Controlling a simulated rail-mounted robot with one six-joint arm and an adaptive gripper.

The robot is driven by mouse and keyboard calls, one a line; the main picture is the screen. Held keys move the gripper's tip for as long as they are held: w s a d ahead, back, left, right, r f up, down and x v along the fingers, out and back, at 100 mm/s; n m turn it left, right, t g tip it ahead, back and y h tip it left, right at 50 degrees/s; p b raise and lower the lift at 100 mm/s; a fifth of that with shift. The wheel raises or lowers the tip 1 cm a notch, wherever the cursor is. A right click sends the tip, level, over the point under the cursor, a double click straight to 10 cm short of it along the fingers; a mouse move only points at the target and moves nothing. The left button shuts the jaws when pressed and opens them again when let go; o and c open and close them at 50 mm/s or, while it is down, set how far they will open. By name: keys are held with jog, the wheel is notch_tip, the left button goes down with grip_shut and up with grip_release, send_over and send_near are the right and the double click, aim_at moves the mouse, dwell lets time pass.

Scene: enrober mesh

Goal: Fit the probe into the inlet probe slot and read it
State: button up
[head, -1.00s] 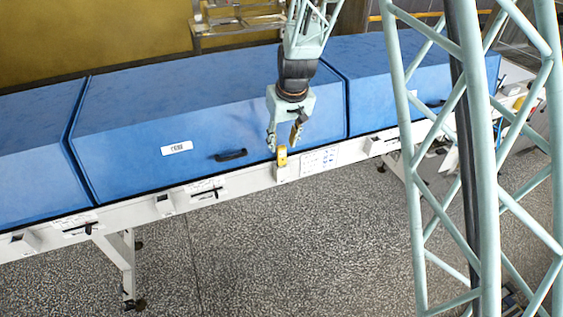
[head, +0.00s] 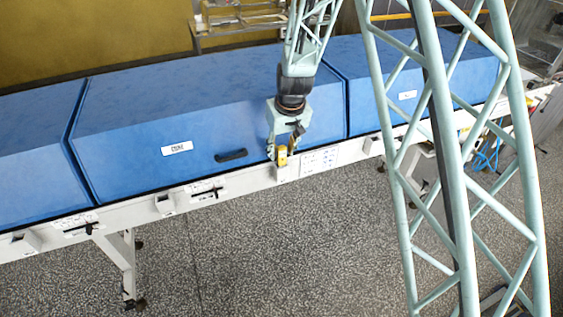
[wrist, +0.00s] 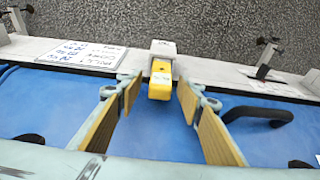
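The yellow probe (head: 282,155) stands at a small white holder (head: 287,171) on the white side rail. In the wrist view the probe (wrist: 159,86) is a yellow block with a pale label, at the mouth of the white holder (wrist: 163,49). My gripper (head: 282,152) is lowered over the probe. In the wrist view my gripper (wrist: 160,98) is open, with one tan pad on either side of the probe and a gap on both sides. I cannot tell which slot is the inlet probe slot.
A blue cover (head: 200,110) with a black handle (head: 231,155) rises right behind the rail. A white printed card (head: 319,161) is beside the holder. Other small white holders (head: 164,204) and black latches sit along the rail. The speckled floor in front is clear.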

jog(key=shift+c, duration=0.5)
jog(key=c, duration=1.1)
